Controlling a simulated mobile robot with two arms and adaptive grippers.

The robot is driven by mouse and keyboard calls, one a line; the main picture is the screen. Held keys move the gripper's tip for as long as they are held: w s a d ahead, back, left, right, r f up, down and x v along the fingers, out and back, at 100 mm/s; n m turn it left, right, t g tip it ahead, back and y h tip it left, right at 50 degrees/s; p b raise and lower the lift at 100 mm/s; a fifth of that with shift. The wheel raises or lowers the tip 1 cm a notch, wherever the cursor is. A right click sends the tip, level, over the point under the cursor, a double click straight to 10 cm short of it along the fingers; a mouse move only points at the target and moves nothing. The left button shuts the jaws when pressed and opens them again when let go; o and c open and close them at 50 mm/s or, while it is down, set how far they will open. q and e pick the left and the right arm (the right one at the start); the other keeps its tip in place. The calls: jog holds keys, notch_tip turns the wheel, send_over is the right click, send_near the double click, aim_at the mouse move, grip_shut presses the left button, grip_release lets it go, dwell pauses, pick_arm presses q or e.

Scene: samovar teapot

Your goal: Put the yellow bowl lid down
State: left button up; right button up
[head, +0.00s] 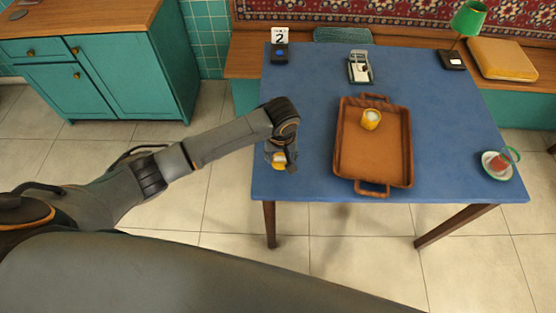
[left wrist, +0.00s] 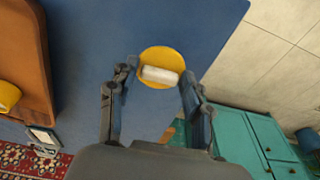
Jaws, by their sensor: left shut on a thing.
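My left gripper (head: 284,162) is over the front left part of the blue table. It is shut on the yellow bowl lid (head: 277,157), which is mostly hidden behind the fingers in the head view. In the left wrist view the lid (left wrist: 159,55) is a round yellow disc with a pale, cylinder-like part across it, between the two fingertips of the left gripper (left wrist: 160,74). I cannot tell whether the lid touches the table. A yellow bowl (head: 371,120) with white contents stands on the brown tray (head: 372,168). My right gripper is not in view.
The blue table (head: 316,92) has bare room between the lid and the tray.

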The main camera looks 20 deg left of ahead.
aim_at(278, 160)
pick_arm(q)
jog(key=shift+w+a+f, duration=0.1)
jog(key=shift+a+f, duration=0.15)
jog(key=shift+f, duration=0.05)
jog(key=shift+a+f, duration=0.15)
jog(key=shift+f, duration=0.75)
jog(key=shift+a+f, duration=0.1)
jog(key=shift+f, duration=0.8)
jog(key=o, duration=1)
jog(key=shift+f, duration=0.1)
jog(key=r, duration=0.4)
jog(key=s+r, duration=0.1)
jog(key=r, duration=0.7)
jog(key=shift+s+d+r, duration=0.1)
jog(key=shift+s+d, duration=0.15)
jog(key=shift+s, duration=0.1)
jog(key=shift+d, duration=0.1)
